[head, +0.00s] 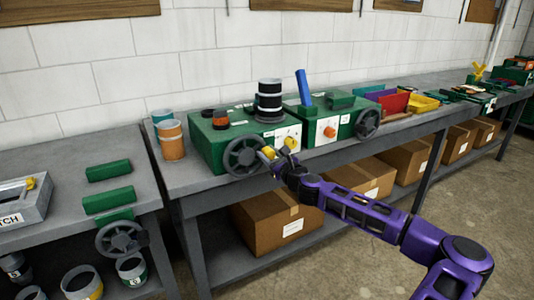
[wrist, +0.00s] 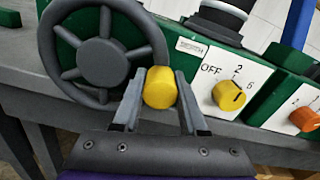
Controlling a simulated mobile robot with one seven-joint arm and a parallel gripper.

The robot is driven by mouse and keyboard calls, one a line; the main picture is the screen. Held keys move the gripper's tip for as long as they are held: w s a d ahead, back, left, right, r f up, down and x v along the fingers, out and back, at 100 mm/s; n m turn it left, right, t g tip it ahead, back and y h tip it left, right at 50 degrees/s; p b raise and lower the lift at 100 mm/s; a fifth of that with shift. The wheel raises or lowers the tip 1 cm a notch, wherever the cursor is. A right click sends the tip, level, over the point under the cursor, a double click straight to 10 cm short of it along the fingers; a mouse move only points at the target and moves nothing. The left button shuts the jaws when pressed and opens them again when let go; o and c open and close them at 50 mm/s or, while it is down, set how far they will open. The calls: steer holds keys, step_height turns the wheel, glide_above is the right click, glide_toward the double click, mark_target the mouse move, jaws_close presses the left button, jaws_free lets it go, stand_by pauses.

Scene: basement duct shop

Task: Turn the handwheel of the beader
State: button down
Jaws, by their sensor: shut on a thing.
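The dark grey spoked handwheel (head: 245,157) is on the front of the left green machine (head: 210,142), which carries a stack of black and grey rings. Its small label is too blurred to read, so I cannot confirm it is the beader. In the wrist view the handwheel (wrist: 100,50) fills the upper left. A yellow knob (wrist: 160,88) stands at its lower right rim and looks like its grip. My gripper (wrist: 160,97) has a finger on each side of this knob and is shut on it. In the head view my gripper (head: 274,158) partly hides the knob.
A yellow dial (wrist: 229,95) marked OFF, 2 and 6 is close to the right of my fingers. Another green machine (head: 322,122) with a blue lever and its own handwheel (head: 367,123) stands to the right. Cardboard boxes (head: 275,222) sit under the bench.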

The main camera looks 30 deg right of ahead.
steer(key=shift+f+m, duration=0.3)
stand_by(0.4)
steer(key=c, duration=0.7)
jaws_free()
steer(key=shift+c, duration=0.2)
steer(key=s, duration=1.7)
steer(key=shift+s+d+p, duration=0.2)
steer(key=shift+d+p, duration=0.1)
steer(key=shift+p, duration=0.1)
